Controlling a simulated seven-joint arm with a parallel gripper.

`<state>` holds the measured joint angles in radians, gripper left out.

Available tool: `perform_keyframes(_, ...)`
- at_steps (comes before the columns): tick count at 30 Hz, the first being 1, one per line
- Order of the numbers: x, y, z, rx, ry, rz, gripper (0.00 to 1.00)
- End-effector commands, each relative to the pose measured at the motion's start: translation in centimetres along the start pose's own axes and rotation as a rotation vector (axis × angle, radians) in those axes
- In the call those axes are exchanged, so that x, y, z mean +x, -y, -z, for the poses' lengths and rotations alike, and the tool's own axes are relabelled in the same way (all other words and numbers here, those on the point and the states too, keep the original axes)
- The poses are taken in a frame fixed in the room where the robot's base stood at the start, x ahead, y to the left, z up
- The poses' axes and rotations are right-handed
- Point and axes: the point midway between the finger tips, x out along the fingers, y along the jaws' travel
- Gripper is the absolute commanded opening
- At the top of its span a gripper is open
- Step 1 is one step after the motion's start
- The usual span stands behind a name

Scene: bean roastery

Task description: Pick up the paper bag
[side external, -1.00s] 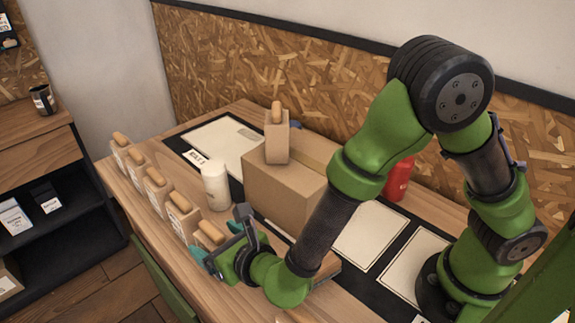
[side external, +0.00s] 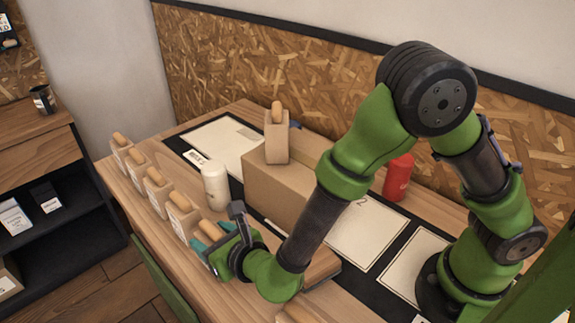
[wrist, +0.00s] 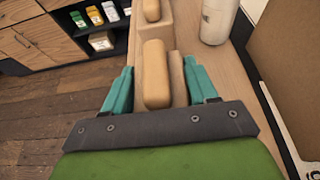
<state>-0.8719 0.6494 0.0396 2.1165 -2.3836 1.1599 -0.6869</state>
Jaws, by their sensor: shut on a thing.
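A row of tan paper bags with rolled tops runs along the table's left edge. My gripper (side external: 206,241), with teal fingers, is shut on the nearest bag in that row (side external: 210,228). In the wrist view this paper bag (wrist: 155,75) stands between the two fingers of my gripper (wrist: 161,82), its rolled top towards the camera. The bag's lower part is hidden, so I cannot tell whether it touches the table. The neighbouring bag (side external: 181,213) stands just beyond it. Another paper bag (side external: 276,142) stands on a cardboard box.
The cardboard box (side external: 280,190) stands right of the gripper. A white canister (side external: 215,187) stands between the row and the box. A red canister (side external: 398,177) stands behind my arm. Pale sheets (side external: 367,235) lie on a black mat. A dark shelf (side external: 70,205) stands left of the table.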

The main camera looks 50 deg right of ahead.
Motion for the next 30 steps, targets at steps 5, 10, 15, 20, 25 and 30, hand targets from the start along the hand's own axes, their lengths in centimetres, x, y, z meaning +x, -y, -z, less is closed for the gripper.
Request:
perform_keyframes(5,-0.2,0.0,-0.7,0.003,0.004,0.0,0.12)
perform_keyframes(10,-1.3,-0.1,-3.4,0.007,0.007,-0.002,0.12)
perform_keyframes(15,-2.7,-0.1,-6.6,0.007,0.006,-0.002,0.12)
perform_keyframes(20,-3.6,-0.1,-8.9,0.006,0.006,-0.002,0.12)
perform_keyframes(25,-5.4,-0.1,-13.1,0.012,0.01,-0.004,0.12)
perform_keyframes(30,-8.2,0.0,-20.1,0.019,0.012,-0.005,0.12)
